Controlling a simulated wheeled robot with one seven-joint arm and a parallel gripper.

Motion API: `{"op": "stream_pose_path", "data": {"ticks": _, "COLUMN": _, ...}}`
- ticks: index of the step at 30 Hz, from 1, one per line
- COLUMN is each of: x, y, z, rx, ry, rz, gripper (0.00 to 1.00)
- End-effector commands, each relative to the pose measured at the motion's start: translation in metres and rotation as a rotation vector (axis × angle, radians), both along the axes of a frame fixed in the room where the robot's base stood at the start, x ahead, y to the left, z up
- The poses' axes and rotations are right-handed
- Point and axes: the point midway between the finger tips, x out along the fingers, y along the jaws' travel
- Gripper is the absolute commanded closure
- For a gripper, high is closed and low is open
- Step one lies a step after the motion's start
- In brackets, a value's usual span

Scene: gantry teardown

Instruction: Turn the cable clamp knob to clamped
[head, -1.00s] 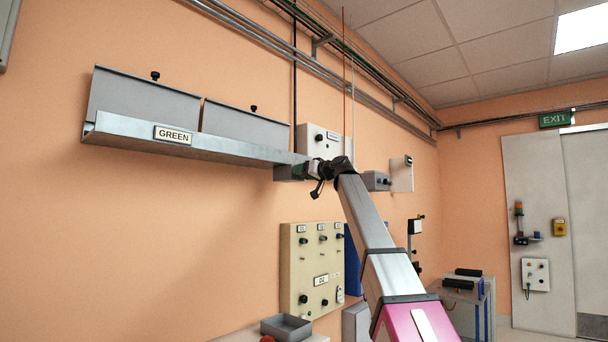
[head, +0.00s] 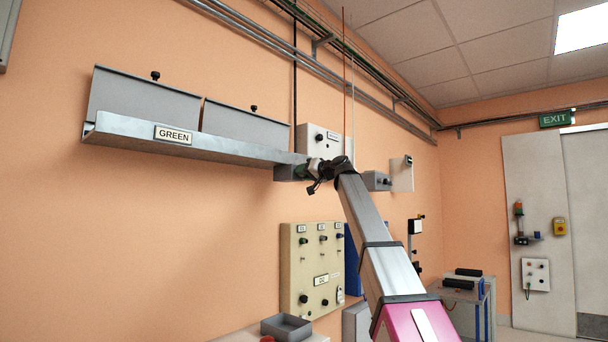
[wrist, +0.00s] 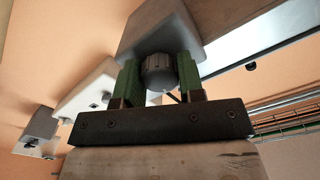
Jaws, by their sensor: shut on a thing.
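The cable clamp knob (wrist: 157,72) is a grey ribbed round knob on the face of a grey block (wrist: 150,30) in the wrist view. My gripper (wrist: 161,78) has its green fingers on either side of the knob and is shut on it. In the head view my gripper (head: 303,172) reaches the small grey block (head: 286,173) at the right end of the metal cable tray (head: 240,153). The knob is hidden behind my gripper there. I cannot read any clamp marking.
Grey covers with black knobs (head: 155,76) stand on the tray, which has a GREEN label (head: 173,134). A white box (head: 330,139) and a grey box (head: 377,181) are on the wall close by. A beige panel (head: 290,270) is below.

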Motion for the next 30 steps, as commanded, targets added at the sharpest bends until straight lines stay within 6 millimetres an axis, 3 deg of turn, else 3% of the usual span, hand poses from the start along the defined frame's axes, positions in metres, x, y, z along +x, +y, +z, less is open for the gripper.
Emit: {"op": "stream_pose_path", "data": {"ticks": 30, "x": -0.0005, "y": -0.0001, "z": 0.0006, "rx": 0.590, "ry": 0.756, "rz": 0.000, "gripper": 0.88}}
